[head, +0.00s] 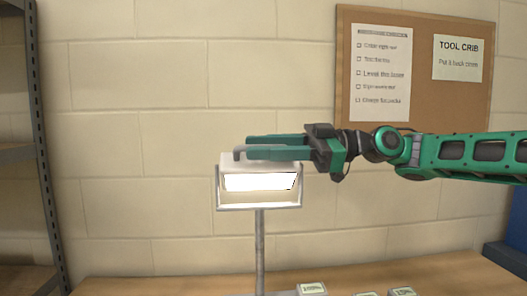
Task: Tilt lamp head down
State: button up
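The work lamp has a white box-shaped head (232,163) with a bright lit panel (258,181) facing me, tipped slightly downward. The head sits in a pale U-shaped bracket (258,207) on a thin grey post (260,245). A grey handle (237,152) stands on top of the head. My gripper (248,146) reaches in from the right, its two green fingers level and pointing left along the top of the head. The handle lies at the fingers and is partly hidden by them. I cannot tell whether they grip it or are just around it.
A wooden bench (190,287) runs along the bottom, with several small labelled items (312,289) right of the post. A metal shelf rack (45,170) stands at the left. A cork board (420,105) hangs on the block wall behind my arm. A blue object (507,257) is at the lower right.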

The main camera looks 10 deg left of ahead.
jog(key=v, duration=1)
jog(key=shift+w+d, duration=0.15)
jog(key=shift+d, duration=0.2)
jog(key=shift+f, duration=0.1)
